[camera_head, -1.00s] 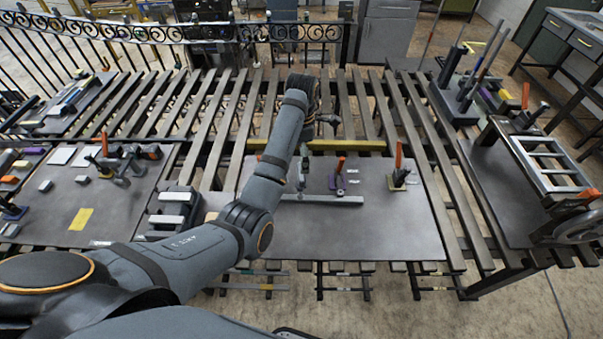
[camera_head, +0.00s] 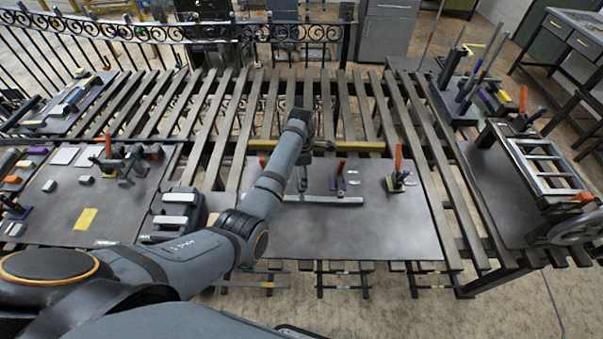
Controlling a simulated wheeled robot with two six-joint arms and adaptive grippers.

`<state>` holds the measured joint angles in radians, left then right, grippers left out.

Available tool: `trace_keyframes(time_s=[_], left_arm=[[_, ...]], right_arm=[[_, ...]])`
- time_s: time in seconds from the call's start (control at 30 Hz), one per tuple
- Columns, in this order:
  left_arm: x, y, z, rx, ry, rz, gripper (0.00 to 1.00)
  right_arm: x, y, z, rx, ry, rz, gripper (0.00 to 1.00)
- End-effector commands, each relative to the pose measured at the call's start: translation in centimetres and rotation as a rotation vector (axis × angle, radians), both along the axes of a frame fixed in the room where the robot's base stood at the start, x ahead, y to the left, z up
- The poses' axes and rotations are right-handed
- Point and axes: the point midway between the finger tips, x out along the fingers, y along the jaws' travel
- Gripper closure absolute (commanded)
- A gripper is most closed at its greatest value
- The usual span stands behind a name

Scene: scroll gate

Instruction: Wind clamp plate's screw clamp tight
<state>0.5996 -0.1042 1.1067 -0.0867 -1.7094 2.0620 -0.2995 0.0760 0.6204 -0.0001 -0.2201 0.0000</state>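The clamp plate (camera_head: 345,225) is a dark flat sheet on the slatted bench in the middle of the head view. A long grey bar (camera_head: 325,200) lies across it. A small grey upright piece (camera_head: 302,180) stands at the bar's left part; I cannot tell whether it is the screw clamp. Beside it is a red-handled clamp (camera_head: 339,178) on a purple base, and farther right a second orange-handled clamp (camera_head: 398,170). My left arm reaches in over the plate's left side. My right gripper is out of view.
A yellow bar (camera_head: 360,147) runs along the plate's back edge. A left board (camera_head: 60,210) carries clamps and small blocks. On the right are a tool stand (camera_head: 465,95) and a ladder-like frame with a wheel (camera_head: 570,228). The plate's front right area is clear.

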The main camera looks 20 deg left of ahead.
Motion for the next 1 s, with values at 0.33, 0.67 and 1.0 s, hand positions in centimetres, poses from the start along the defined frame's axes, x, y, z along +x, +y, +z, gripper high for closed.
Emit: trace_keyframes(time_s=[0.33,0.67,1.0], left_arm=[[0.04,-0.02,0.04,0.0,-0.002,-0.01,0.56],[0.06,-0.05,0.07,-0.001,-0.003,-0.167,0.56],[0.08,-0.07,0.1,-0.001,-0.003,-0.48,0.56]], right_arm=[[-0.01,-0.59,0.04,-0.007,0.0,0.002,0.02],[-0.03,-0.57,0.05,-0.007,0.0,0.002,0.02],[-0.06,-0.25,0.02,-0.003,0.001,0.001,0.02]])
